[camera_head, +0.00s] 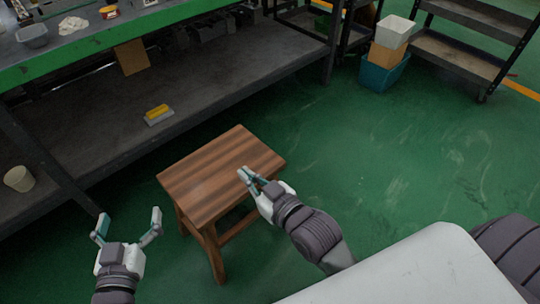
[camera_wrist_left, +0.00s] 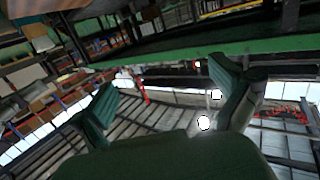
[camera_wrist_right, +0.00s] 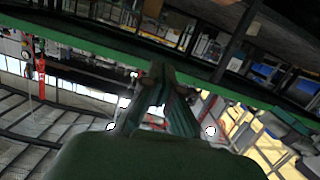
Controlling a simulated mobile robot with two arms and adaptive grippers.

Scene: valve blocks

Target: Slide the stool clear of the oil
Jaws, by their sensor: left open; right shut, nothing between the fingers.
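A wooden stool (camera_head: 212,178) with a striped brown top stands upright on the green floor in the head view, in front of the workbench. My right gripper (camera_head: 246,176) is shut and empty; its fingertips overlap the stool top's right part, and I cannot tell whether they touch it. My left gripper (camera_head: 128,220) is open and empty, apart from the stool, to the left of its front legs. The wrist views show the open left fingers (camera_wrist_left: 162,88) and the closed right fingers (camera_wrist_right: 160,80). I cannot make out any oil; the floor beneath the stool is partly hidden.
A dark workbench (camera_head: 215,68) with a lower shelf runs behind the stool. On the shelf are a yellow-and-grey brush-like item (camera_head: 158,114) and a pale cup (camera_head: 19,178). Stacked bins (camera_head: 384,74) and a dark rack (camera_head: 455,58) stand at the back right. The right-hand floor is open.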

